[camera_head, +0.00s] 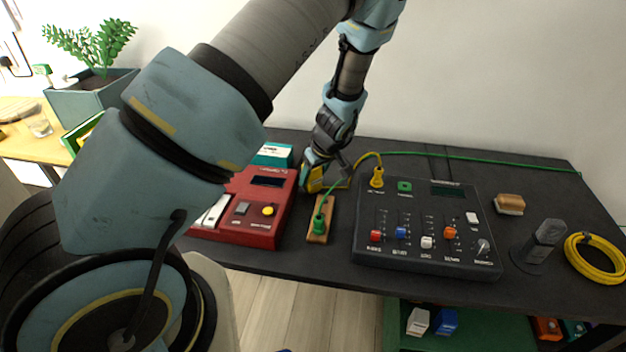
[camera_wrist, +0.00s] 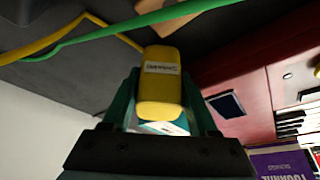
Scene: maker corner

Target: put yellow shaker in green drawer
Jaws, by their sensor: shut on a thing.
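The yellow shaker (camera_wrist: 161,92), a rounded block with a small white label, sits between the two green fingers of my gripper (camera_wrist: 162,110) in the wrist view. My gripper is shut on it. In the head view my gripper (camera_head: 318,186) is over the back of the black table, between the red machine and the black mixer, with a bit of yellow showing at its tip. A green compartment (camera_head: 480,345) shows below the table's front edge at the bottom right. It holds white, blue and orange items, and its lower part is cut off by the frame.
The red machine (camera_head: 240,233) stands left of my gripper, and a wooden strip with a green plug (camera_head: 319,224) lies in front. The black mixer (camera_head: 428,258) with yellow and green cables is to the right. A brush, a dark upright device and a yellow cable coil (camera_head: 598,275) lie farther right.

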